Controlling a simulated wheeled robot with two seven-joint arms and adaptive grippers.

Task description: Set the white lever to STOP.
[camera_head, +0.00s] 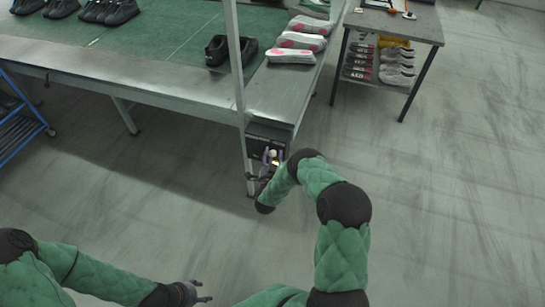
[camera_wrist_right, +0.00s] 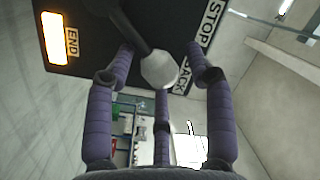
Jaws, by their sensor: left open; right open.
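The white lever (camera_wrist_right: 159,69) has a pale faceted knob on a black shaft, standing out from a black panel (camera_wrist_right: 92,22). The panel carries the words STOP (camera_wrist_right: 211,22), BACK and END. In the wrist view the knob appears beside BACK; its exact setting is hard to tell. My right gripper (camera_wrist_right: 161,56) is open, with purple fingers on both sides of the knob, not closed on it; contact is unclear. In the head view my right gripper (camera_head: 265,172) is at the control box (camera_head: 269,136) on the table's end. My left gripper (camera_head: 200,292) is open and empty over the floor.
A lit yellow-white lamp (camera_wrist_right: 55,38) is beside END. The long table (camera_head: 180,92) holds black shoes (camera_head: 231,50) and pale shoes (camera_head: 295,40). A metal post (camera_head: 237,70) rises by the box. A shelf table (camera_head: 400,24) stands back right. The floor right is clear.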

